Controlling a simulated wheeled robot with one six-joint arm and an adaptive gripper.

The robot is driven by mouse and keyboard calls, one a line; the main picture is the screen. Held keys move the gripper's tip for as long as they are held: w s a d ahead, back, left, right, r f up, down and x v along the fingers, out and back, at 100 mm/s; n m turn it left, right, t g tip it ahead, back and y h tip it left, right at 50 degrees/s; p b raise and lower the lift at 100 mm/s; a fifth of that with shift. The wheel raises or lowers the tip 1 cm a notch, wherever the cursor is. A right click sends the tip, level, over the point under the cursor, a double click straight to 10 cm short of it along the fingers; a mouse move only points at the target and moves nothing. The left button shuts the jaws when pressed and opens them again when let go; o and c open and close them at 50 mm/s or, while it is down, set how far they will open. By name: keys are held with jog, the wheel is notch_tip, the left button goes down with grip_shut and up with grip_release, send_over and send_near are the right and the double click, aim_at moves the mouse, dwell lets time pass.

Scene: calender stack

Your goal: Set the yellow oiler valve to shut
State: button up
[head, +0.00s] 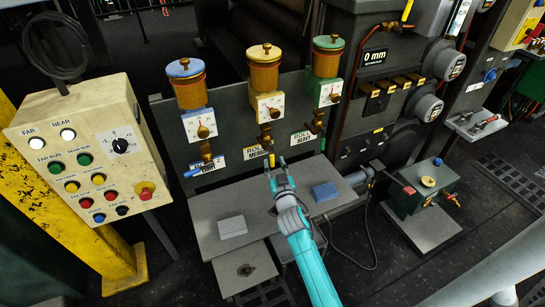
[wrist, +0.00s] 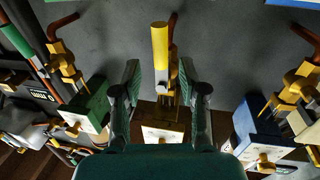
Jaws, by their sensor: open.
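The yellow oiler (head: 265,75) is the middle of three on a grey panel, with a yellow cap, amber reservoir and a yellow dial box (head: 270,107). Below the box is its brass valve (head: 265,138), with a yellow lever (head: 271,160) that hangs downward. In the wrist view the yellow lever (wrist: 160,45) stands in line with the valve body, between my two fingers. My gripper (head: 278,166) is open in front of the lever; it also shows in the wrist view (wrist: 160,82), with a gap on each side of the lever.
The blue oiler (head: 186,85) is to the left and the green oiler (head: 327,58) to the right, each with its own valve. A grey shelf (head: 210,205) below carries a blue block (head: 325,192) and a grey block (head: 232,227). A button box (head: 90,150) stands at left.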

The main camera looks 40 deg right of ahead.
aim_at(272, 158)
jog(key=shift+x, duration=2.05)
grip_shut()
